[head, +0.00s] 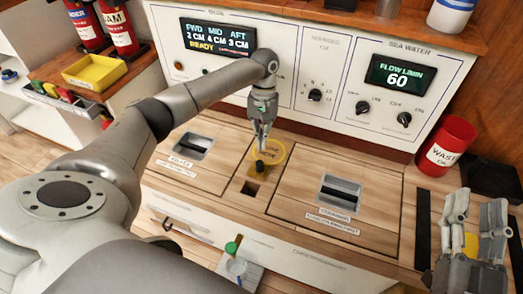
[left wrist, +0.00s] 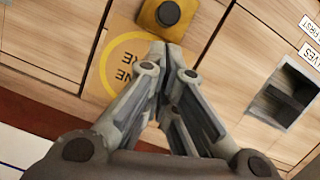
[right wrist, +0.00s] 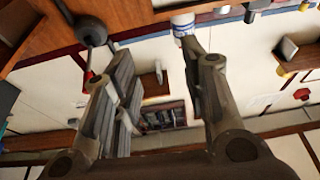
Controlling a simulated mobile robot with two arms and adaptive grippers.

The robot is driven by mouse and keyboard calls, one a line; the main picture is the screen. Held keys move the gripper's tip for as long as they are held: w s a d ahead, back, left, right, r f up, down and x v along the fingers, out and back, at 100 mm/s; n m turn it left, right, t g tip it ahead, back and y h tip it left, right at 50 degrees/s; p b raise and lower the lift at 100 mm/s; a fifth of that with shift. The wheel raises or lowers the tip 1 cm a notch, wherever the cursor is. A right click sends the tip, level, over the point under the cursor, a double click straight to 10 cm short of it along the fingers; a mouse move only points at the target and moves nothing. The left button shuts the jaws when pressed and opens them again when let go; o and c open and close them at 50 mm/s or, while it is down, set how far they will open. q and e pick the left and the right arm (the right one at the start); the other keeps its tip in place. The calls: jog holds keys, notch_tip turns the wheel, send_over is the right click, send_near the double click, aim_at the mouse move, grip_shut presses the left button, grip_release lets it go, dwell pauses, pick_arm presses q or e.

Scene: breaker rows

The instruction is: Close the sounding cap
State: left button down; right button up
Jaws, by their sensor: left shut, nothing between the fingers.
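A yellow cap piece with a black round top (head: 260,167) sits on the wooden counter in the head view. It also shows at the top of the left wrist view (left wrist: 168,14). Beside it, a yellow ring with lettering (head: 277,152) lies on the wood, partly hidden by my left gripper. My left gripper (head: 263,143) is shut and empty, pointing down over the ring, close to the cap piece. In the left wrist view its fingertips (left wrist: 167,52) meet just short of the yellow piece. I cannot tell if they touch anything. My right gripper (head: 474,218) is open and empty at far right.
A small dark square opening (head: 250,188) is just in front of the cap piece. Wooden hatches with recessed handles lie left (head: 192,147) and right (head: 340,190). An instrument panel (head: 327,70) rises behind. A red waste bin (head: 447,147) stands at right, a yellow tray (head: 95,72) at left.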

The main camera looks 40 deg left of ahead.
aim_at(259, 168)
pick_arm(q)
jog(key=b+x, duration=0.1)
jog(key=x, duration=0.2)
jog(key=shift+f, duration=0.25)
jog(key=shift+s+f, duration=0.15)
jog(key=shift+f, duration=0.15)
pick_arm(e)
jog(key=s+r+t+y, duration=0.1)
jog(key=s+r+t, duration=0.2)
jog(key=r, duration=0.3)
jog(key=shift+s+r+t+y, duration=0.2)
jog(key=shift+s+t+y, duration=0.15)
jog(key=shift+t, duration=0.35)
jog(key=shift+w, duration=0.1)
